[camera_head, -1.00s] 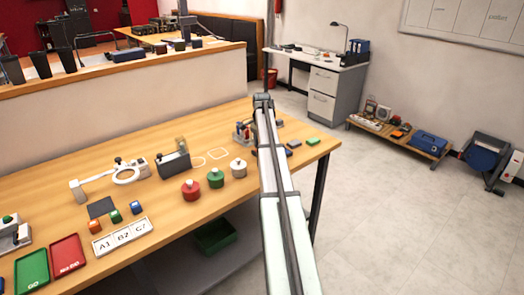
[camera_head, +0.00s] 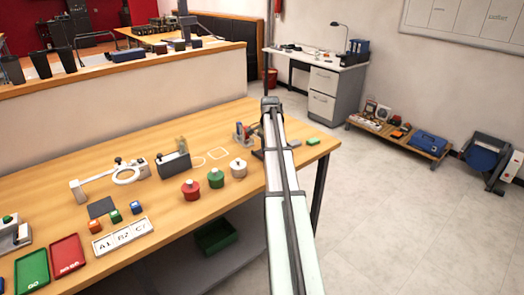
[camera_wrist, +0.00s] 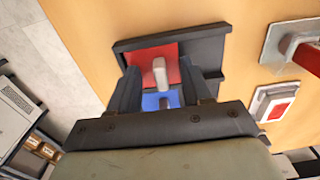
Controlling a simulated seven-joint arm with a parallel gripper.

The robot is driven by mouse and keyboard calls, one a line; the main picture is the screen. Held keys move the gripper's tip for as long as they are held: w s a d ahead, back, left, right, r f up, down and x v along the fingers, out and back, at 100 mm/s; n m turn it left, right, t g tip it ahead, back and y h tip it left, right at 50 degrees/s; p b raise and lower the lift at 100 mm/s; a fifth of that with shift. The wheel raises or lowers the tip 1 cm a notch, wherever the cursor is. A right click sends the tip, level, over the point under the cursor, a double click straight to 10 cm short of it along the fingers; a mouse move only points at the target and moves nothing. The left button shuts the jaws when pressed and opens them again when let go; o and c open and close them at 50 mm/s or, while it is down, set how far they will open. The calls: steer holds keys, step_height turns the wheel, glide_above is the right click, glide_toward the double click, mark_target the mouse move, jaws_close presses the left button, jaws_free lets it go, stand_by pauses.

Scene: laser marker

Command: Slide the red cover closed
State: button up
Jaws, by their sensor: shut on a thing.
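The red cover (camera_wrist: 143,54) lies in a dark tray-like frame (camera_wrist: 208,50) in the wrist view. A pale upright grip (camera_wrist: 160,73) stands on the cover. A blue surface (camera_wrist: 150,101) shows below the cover, between the fingers. My gripper (camera_wrist: 160,84) is shut on the cover's grip, with one dark finger on each side. The exact contact is hard to see. In the head view, my arm hides the cover and most of its frame, at the far right end of the table.
A red and grey device (camera_head: 244,135) stands left of my arm on the wooden table (camera_head: 150,205). A green block (camera_head: 313,141) lies near the table's right edge.

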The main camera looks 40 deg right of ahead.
steer(key=shift+s+a+f, duration=0.25)
steer(key=shift+s+f, duration=0.1)
steer(key=shift+f, duration=0.25)
steer(key=o, duration=0.4)
steer(key=shift+w, duration=0.1)
steer(key=shift+o, duration=0.2)
steer(key=shift+r, duration=0.1)
steer(key=shift+w+d+r, duration=0.1)
steer(key=shift+w+r, duration=0.05)
steer(key=shift+r, duration=0.55)
steer(key=shift+d+r, duration=0.15)
steer(key=shift+r, duration=2.7)
